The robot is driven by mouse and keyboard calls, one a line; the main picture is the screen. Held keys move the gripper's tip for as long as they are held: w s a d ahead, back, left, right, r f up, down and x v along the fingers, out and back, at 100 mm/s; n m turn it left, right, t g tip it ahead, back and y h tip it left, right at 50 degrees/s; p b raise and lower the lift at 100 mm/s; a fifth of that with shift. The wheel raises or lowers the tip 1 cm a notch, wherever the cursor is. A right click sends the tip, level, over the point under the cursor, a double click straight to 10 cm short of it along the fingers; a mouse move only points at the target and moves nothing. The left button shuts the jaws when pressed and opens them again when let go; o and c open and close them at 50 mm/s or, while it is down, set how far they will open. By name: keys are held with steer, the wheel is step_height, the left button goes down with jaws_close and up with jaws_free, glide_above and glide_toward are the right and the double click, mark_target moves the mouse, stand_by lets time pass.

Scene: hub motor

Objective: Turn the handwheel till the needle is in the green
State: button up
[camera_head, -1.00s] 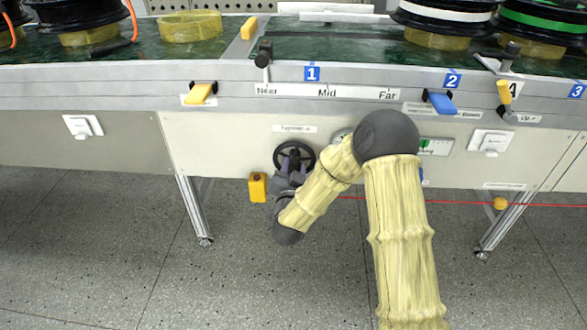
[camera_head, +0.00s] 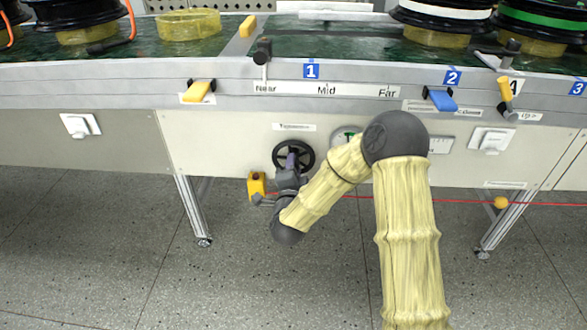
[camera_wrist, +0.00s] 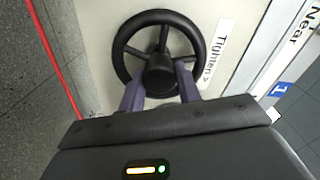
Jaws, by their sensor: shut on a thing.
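The black handwheel (camera_head: 279,156) is on the pale front panel below the bench edge. In the wrist view its spoked rim (camera_wrist: 122,45) and central hub (camera_wrist: 160,72) face me. My gripper (camera_head: 292,165) is at the wheel, and in the wrist view its two purple fingers (camera_wrist: 160,82) are shut on the hub from either side. A round gauge (camera_head: 344,134) sits right of the wheel, mostly covered by my arm; I cannot make out its needle or green zone. A label reading "Tighten >" (camera_wrist: 217,55) is beside the wheel.
A yellow box (camera_head: 256,186) is just left of my gripper, below the panel. A red line (camera_head: 460,202) runs across under the bench. A yellow-handled lever (camera_head: 199,91) and a blue-handled lever (camera_head: 441,99) stick out of the bench edge above.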

steer(key=shift+f+m, duration=0.1)
steer(key=shift+m, duration=0.3)
steer(key=o, duration=0.9)
steer(key=shift+o, duration=0.3)
